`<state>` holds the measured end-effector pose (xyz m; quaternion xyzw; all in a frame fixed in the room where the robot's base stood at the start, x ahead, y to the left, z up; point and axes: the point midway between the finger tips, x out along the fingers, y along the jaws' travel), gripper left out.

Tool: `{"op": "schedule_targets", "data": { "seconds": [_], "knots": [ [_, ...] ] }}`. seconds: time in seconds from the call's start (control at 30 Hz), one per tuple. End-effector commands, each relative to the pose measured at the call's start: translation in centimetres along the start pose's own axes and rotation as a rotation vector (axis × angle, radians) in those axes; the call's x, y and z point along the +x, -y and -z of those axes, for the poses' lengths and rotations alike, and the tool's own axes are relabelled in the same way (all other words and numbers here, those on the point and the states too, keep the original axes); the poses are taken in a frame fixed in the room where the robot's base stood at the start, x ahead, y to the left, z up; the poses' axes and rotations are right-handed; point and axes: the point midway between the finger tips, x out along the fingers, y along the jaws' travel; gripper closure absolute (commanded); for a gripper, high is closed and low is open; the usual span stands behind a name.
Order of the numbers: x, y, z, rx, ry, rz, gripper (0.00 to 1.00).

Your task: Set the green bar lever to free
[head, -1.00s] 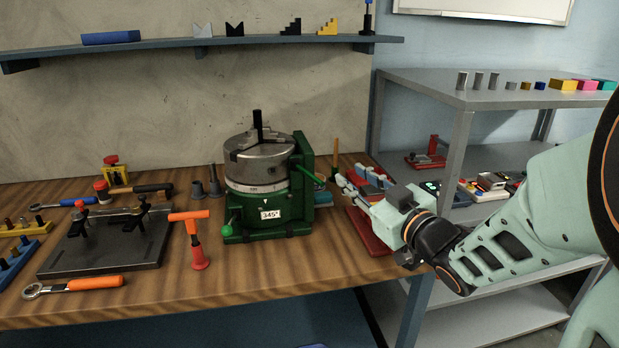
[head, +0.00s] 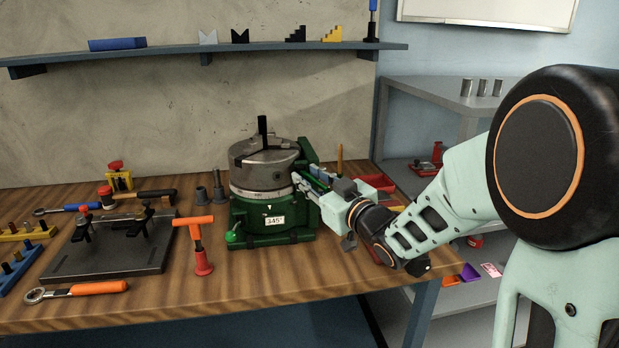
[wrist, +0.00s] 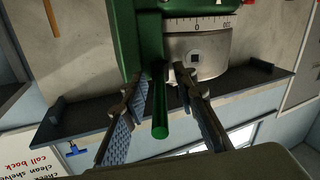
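The green rotary table (head: 272,222) stands on the workbench with a steel chuck (head: 264,165) on top and a label reading 345°. In the wrist view the green bar lever (wrist: 159,112) sticks out from the green housing toward the camera. My gripper (wrist: 161,76) is open, with one finger on each side of the lever and gaps visible beside it.
A green ball knob (head: 231,237) sits at the table's lower left. An orange-handled tool (head: 197,240) stands left of it, beside a dark plate (head: 108,252) with clamps. A red tray (head: 374,183) lies behind my arm. A wall shelf (head: 190,51) runs above.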

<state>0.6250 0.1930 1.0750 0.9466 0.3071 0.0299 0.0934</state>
Motion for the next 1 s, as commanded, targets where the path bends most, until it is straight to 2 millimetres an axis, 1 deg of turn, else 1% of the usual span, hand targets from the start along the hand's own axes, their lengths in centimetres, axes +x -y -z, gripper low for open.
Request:
{"op": "schedule_targets", "data": {
  "seconds": [0.27,0.37,0.5,0.53,1.0],
  "knots": [
    [0.23,0.00,0.02,0.000,0.000,0.000,0.74],
    [0.21,-0.01,0.02,0.000,0.000,0.000,0.83],
    [0.20,-0.01,0.02,0.000,0.000,0.000,0.98],
    [0.20,-0.01,0.02,0.000,0.000,0.000,1.00],
    [0.19,0.04,-0.05,0.000,0.000,-0.004,1.00]
  ]
}}
